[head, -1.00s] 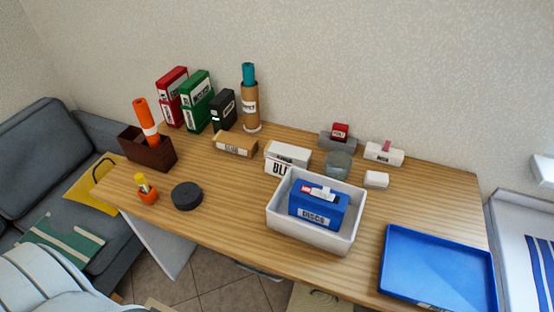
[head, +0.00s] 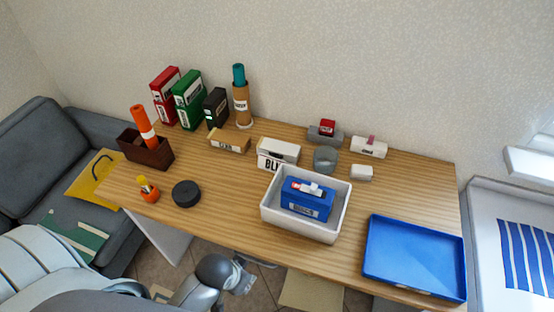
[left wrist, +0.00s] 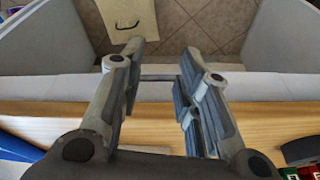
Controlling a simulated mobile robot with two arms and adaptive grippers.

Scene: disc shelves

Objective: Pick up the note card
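I cannot pick out a note card for certain in either view. A small white block (head: 362,173) lies on the table at the right, and a white and red piece (head: 307,187) lies on the blue discs box (head: 306,205); I cannot tell whether either is the card. My left gripper (head: 243,279) is low in front of the table's front edge, apart from the objects on it. In the left wrist view the left gripper (left wrist: 160,62) has its fingers apart with nothing between them. My right gripper is not in view.
The blue box stands in a white bin (head: 265,212). A blue tray (head: 415,258) lies at the right end. Binders, a tube (head: 241,103) and small boxes line the back. A black disc (head: 186,194) lies front left. The front middle of the table (head: 225,215) is bare.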

